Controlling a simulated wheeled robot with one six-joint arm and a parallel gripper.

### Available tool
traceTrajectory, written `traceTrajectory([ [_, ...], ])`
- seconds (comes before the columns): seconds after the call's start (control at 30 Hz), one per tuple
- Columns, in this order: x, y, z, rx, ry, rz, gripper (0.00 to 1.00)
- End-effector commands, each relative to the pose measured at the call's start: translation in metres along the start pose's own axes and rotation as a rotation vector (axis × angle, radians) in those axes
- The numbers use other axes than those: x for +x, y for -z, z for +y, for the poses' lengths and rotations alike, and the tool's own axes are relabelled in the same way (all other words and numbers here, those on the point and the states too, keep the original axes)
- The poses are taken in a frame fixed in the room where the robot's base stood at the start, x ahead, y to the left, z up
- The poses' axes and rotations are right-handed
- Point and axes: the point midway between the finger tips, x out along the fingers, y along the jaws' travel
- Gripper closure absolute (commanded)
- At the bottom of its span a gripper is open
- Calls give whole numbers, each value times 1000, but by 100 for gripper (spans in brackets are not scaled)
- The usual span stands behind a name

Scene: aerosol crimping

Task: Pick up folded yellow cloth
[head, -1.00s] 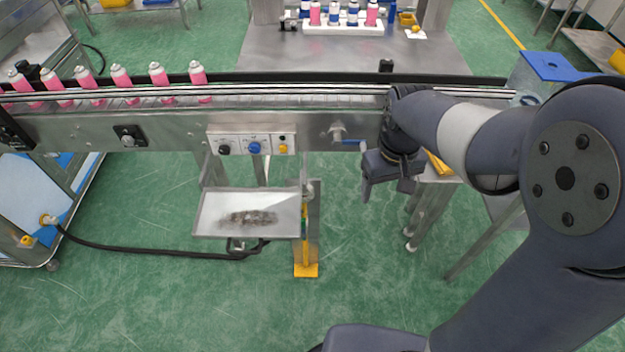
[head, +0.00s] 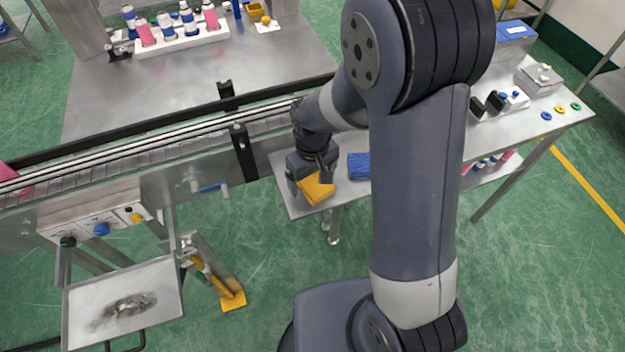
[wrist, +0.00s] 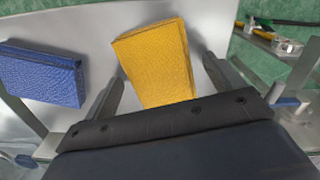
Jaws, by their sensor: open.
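The folded yellow cloth (head: 316,189) lies on the left end of a metal side table, just below my gripper (head: 312,180) in the head view. In the wrist view the yellow cloth (wrist: 158,62) lies between the two fingers of my gripper (wrist: 165,85), which stand apart on its left and right. The gripper is open. The cloth's near end is hidden behind the gripper body. I cannot tell whether a finger touches the cloth.
A folded blue cloth (head: 359,166) lies beside the yellow one; it also shows in the wrist view (wrist: 42,75). The conveyor (head: 200,150) runs close to the left. A drip tray (head: 165,275) stands lower left. Small parts and a blue-topped box (head: 514,34) sit farther along the table.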

Motion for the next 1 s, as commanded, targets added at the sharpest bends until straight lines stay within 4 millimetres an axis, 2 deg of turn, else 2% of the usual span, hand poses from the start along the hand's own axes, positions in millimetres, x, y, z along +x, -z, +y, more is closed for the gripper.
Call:
traceTrajectory([
  [0.13, 0, 0, 0, 0, 0, 0, 12],
  [0.7, 0, 0, 0, 0, 0, 0, 58],
  [1.0, -4, 0, 0, 0, 0, 2, 59],
])
